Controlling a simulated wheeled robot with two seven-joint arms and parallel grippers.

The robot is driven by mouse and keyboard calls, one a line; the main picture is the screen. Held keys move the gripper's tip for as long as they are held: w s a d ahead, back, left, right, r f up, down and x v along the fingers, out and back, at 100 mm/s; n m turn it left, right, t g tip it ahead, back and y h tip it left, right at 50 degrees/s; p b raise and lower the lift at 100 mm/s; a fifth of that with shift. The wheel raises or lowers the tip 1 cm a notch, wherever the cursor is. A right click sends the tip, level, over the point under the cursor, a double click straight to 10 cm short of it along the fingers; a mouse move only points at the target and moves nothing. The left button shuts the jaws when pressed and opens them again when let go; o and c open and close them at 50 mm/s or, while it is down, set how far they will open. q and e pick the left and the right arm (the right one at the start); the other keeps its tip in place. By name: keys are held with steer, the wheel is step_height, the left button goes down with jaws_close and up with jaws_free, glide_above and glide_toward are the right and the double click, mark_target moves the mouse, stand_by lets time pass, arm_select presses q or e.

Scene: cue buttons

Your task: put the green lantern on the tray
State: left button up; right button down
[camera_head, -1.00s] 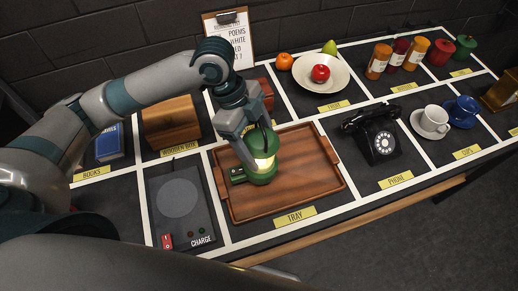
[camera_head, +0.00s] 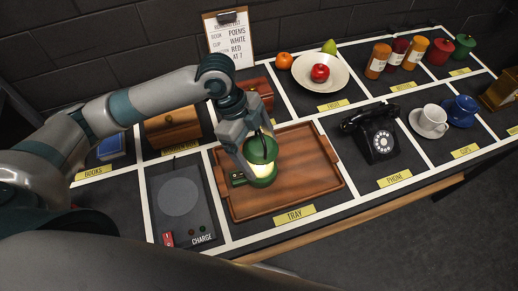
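The green lantern (camera_head: 263,151) has a lit, pale yellow window and is upright over the left-middle part of the wooden tray (camera_head: 312,186). My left gripper (camera_head: 250,160) comes down on the lantern from above and is shut on it, one finger along its left side. The other finger is partly hidden. The lantern's base looks very close to the tray floor; I cannot tell whether it touches. A small dark green block (camera_head: 238,180) shows at the lantern's lower left. My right gripper is not in view.
A charge pad (camera_head: 182,205) lies left of the tray, a black phone (camera_head: 378,138) right of it. Behind are a wooden box (camera_head: 172,126), a fruit plate (camera_head: 305,72) and a clipboard (camera_head: 228,38). The tray's right half is clear.

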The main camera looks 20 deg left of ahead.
arm_select(q)
steer(key=b+v, duration=0.2)
steer(key=v, duration=1)
steer(key=shift+r, duration=0.1)
stand_by(0.4)
